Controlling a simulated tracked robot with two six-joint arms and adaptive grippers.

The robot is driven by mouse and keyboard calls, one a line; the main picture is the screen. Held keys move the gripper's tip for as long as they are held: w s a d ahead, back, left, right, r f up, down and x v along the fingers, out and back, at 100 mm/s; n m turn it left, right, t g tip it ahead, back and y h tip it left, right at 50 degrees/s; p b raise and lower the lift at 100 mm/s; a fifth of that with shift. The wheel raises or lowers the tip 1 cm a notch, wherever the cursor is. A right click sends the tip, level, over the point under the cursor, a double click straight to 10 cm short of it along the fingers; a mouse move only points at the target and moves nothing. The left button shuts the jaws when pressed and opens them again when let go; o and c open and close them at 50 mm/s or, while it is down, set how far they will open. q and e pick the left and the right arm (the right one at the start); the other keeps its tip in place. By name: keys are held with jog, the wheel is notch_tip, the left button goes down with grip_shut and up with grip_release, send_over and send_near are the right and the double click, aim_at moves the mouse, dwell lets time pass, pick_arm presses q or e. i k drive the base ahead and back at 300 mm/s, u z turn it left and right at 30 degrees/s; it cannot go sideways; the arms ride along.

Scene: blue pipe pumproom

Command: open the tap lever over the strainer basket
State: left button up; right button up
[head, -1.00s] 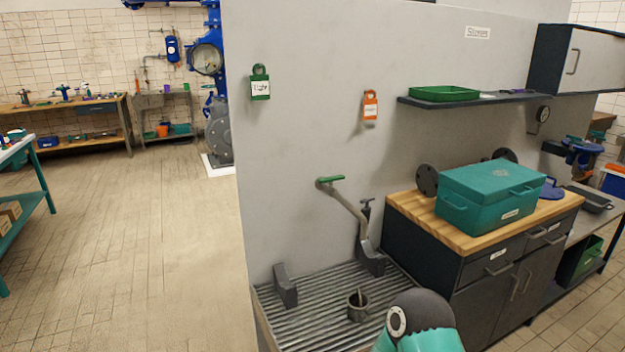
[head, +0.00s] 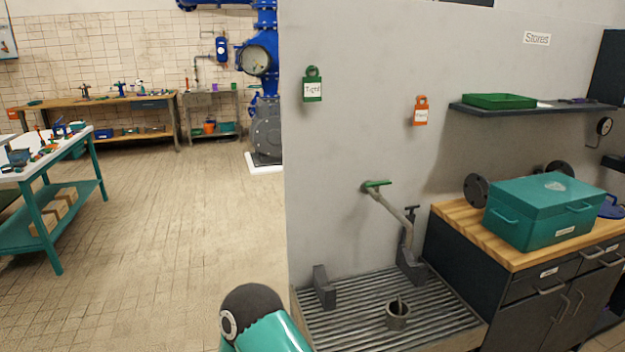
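The tap lever is a green bar (head: 377,184) on a tap at the grey wall, with a bent grey pipe (head: 392,212) running down to the right from it. Below is a ribbed grey drain tray (head: 350,318). A small grey cup-shaped vessel (head: 398,318), seemingly the strainer basket, stands on the tray with something thin upright in it. It sits below and slightly right of the lever. A teal and black link of my own arm shows at the bottom edge, left of the tray. Neither gripper is in the picture.
A worktop (head: 448,214) with a teal toolbox (head: 545,208) stands right of the tray. Two grey blocks (head: 324,288) rise from the tray's back. A shelf (head: 535,111) juts from the wall above. Open tiled floor (head: 185,235) lies left; a teal-legged table (head: 45,215) stands beyond.

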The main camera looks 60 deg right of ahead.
aim_at(377, 184)
jog(key=u, duration=0.2)
jog(key=i, duration=3.15)
jog(key=z, duration=3.05)
jog(key=k, duration=0.6)
jog(key=z, duration=0.4)
jog(key=i, duration=1.1)
jog(key=z, duration=0.05)
